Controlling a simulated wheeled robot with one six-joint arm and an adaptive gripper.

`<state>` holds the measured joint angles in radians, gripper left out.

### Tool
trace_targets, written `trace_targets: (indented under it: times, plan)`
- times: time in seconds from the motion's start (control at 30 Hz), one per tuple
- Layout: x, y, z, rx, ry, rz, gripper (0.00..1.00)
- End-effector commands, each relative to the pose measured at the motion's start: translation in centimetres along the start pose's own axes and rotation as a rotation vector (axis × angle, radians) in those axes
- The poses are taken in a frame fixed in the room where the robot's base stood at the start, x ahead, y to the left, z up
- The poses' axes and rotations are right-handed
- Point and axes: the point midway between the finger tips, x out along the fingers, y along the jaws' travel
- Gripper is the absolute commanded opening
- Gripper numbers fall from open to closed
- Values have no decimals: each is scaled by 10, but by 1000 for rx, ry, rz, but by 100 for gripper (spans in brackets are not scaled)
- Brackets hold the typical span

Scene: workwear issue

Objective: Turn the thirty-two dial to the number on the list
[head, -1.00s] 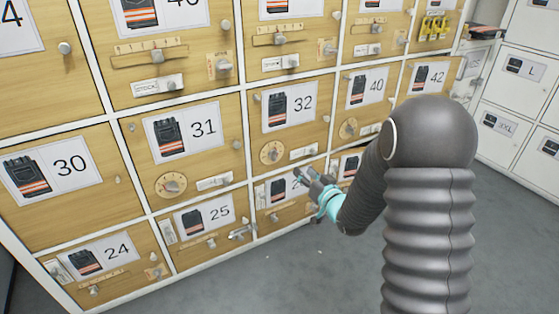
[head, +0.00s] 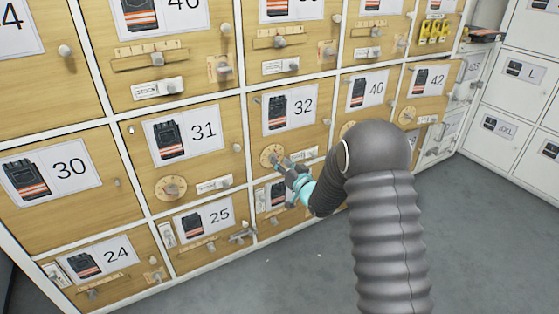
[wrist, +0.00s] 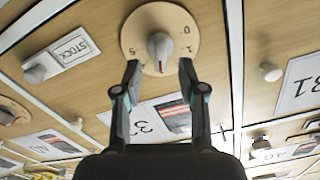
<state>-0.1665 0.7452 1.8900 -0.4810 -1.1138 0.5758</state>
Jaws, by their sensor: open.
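The thirty-two dial is a round tan plate (head: 268,152) with a grey knob, below the number 32 card (head: 290,108) on a wooden locker door. In the wrist view the dial plate (wrist: 185,18) shows upside down, with a few digits around a grey knob (wrist: 158,45). A red mark sits at the knob's lower end in that picture. My gripper (head: 284,165) is at the dial's lower right in the head view. In the wrist view my gripper (wrist: 160,68) is open, its fingertips either side of the knob's lower end. Contact cannot be told. No list is readable.
A STOCK label (wrist: 74,47) and small round knob (wrist: 35,74) are beside the dial. Locker 31 (head: 204,130) has a similar dial (head: 170,188). Locker 25 (head: 219,216) is below it. Grey floor (head: 310,265) is open in front.

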Motion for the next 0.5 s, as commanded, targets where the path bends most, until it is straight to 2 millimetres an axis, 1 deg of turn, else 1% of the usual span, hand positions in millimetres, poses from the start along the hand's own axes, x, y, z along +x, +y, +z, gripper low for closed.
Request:
trace_targets:
  times: [0.03, 0.1, 0.2, 0.5]
  plan:
    - [7, 0, 1, 0, 0, -2, 41]
    - [13, 0, 0, -1, 0, -1, 41]
    - [20, 0, 0, -1, 0, 0, 41]
    - [23, 0, 0, 0, 0, 0, 41]
